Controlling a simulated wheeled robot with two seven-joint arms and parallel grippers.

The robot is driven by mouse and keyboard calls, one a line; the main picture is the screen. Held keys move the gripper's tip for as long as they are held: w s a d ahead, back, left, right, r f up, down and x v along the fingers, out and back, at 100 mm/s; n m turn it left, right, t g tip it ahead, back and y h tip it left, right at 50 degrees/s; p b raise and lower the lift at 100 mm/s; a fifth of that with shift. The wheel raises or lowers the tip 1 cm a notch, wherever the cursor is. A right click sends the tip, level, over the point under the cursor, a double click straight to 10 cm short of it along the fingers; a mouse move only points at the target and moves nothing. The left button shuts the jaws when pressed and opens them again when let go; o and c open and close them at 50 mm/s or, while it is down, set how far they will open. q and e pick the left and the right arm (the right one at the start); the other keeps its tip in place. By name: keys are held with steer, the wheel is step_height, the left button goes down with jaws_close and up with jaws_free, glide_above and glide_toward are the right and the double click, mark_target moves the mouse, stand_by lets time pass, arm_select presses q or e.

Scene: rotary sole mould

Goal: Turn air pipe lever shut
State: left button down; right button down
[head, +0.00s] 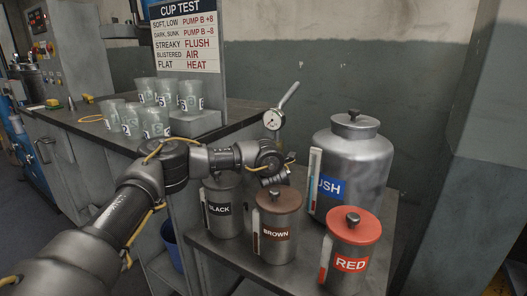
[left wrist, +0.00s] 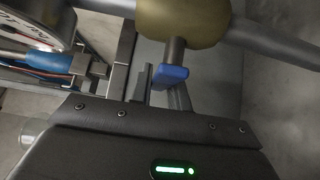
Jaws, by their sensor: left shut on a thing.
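The blue air pipe lever (left wrist: 171,75) hangs on a short stem below a brass-coloured valve body (left wrist: 183,18) in the left wrist view. The grey pipe (left wrist: 272,41) runs through the valve body. My left gripper (left wrist: 158,82) is shut on the lever; the exact finger contact is partly hidden. In the head view the pipe (head: 289,95) slants up behind a round gauge (head: 273,119), and my left wrist (head: 270,162) is just below the gauge. My arm hides the lever there. My right gripper is in neither view.
Black (head: 221,209), brown (head: 277,233) and red (head: 351,254) canisters stand close below and right of my left wrist. A large flush tank (head: 352,160) stands behind them. Several cups (head: 155,122) and a cup test sign (head: 184,37) are on the left bench.

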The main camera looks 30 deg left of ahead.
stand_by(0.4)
arm_select(q)
steer(key=c, duration=1.3)
jaws_free()
